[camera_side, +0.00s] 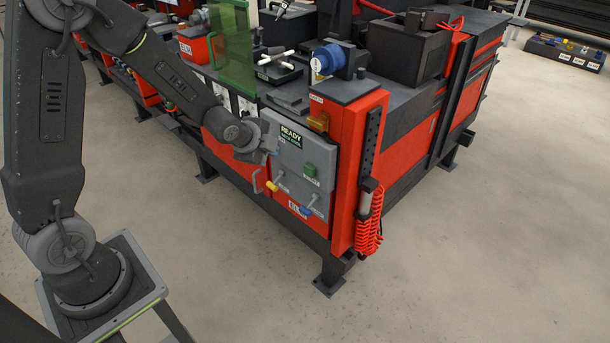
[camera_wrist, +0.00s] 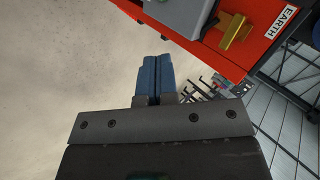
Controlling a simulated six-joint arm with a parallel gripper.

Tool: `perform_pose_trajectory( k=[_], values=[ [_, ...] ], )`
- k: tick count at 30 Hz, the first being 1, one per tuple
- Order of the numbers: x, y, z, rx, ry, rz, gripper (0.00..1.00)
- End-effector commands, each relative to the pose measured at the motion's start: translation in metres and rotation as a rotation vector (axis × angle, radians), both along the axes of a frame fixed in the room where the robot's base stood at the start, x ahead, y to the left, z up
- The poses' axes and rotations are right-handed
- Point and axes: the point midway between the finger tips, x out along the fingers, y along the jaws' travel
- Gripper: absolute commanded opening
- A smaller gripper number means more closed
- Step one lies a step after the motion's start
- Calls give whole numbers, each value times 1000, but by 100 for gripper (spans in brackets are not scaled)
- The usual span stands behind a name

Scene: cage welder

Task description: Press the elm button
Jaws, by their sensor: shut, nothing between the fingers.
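A grey control panel (camera_side: 296,165) sits on the red end of the welder bench in the side view. It bears a dark display reading READY (camera_side: 290,137), a green button (camera_side: 309,169) at the right, and yellow and blue knobs lower down. A partly covered label (camera_side: 298,209), seemingly ELM, is under the panel. My gripper (camera_side: 273,150) is at the panel's upper left, left of the green button; whether it touches the panel is unclear. In the wrist view my gripper (camera_wrist: 153,70) shows two blue fingers together and empty. The green button is not visible there.
A brass clamp (camera_side: 318,122) is right of the panel; it also shows by the EARTH label in the wrist view (camera_wrist: 236,30). A red post with a coiled red hose (camera_side: 368,228) stands at the bench corner. A handle (camera_side: 257,181) juts out left. Floor in front is clear.

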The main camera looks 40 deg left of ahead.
Motion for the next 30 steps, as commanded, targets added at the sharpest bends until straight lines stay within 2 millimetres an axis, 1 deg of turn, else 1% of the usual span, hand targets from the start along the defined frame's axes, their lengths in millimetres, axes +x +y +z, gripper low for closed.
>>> perform_pose_trajectory(
  k=[1, 3, 6, 9, 12, 15, 26, 30],
  values=[
    [5, 4, -19, 28, 3, -46, 0],
    [10, 7, -40, 70, -8, -114, 0],
    [15, 10, -65, 120, -26, -196, 0],
    [17, 12, -84, 158, -43, -257, 0],
    [18, 12, -96, 183, -55, -299, 0],
    [18, 13, -102, 196, -63, -321, 0],
    [19, 13, -103, 200, -66, -326, 0],
    [24, 13, -108, 199, -65, -327, 0]
  ],
)
